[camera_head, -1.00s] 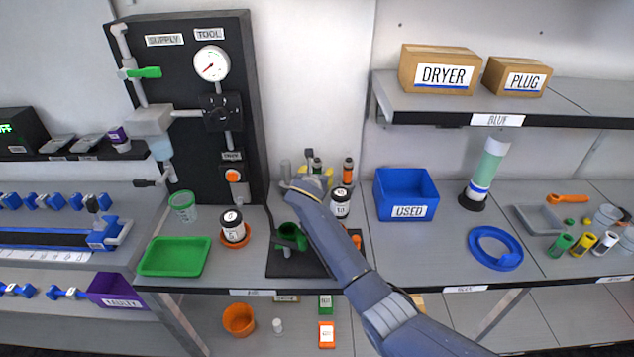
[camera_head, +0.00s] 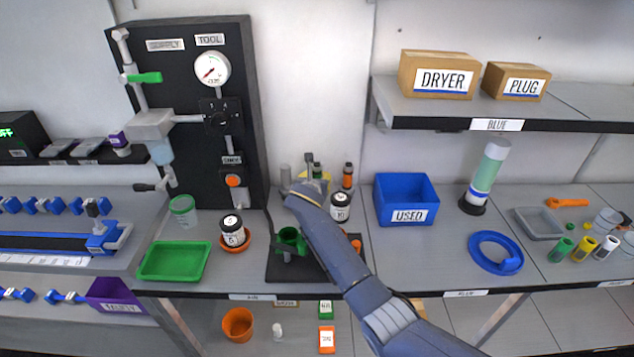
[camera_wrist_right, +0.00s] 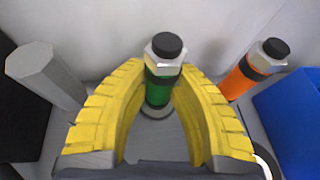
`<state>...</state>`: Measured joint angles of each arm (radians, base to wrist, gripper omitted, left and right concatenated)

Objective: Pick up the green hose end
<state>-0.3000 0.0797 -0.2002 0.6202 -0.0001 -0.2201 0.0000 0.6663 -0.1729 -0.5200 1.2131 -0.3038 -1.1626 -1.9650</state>
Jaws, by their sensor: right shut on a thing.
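The green hose end (camera_wrist_right: 160,88) stands upright in the right wrist view, with a dark cap, a pale collar and a green body. The yellow fingers of my right gripper (camera_wrist_right: 158,85) are shut on it, one on each side. Its foot is still at the surface, near a round grey base. In the head view the green hose end (camera_head: 317,170) shows small at the back of the bench, partly hidden by my right gripper (camera_head: 316,178). My left gripper is not in view.
An orange hose end (camera_wrist_right: 255,68) stands to the right, also in the head view (camera_head: 347,174). A grey post (camera_wrist_right: 45,72) stands to the left. The blue USED bin (camera_head: 406,198) is right of my arm. The black supply panel (camera_head: 185,115) stands left.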

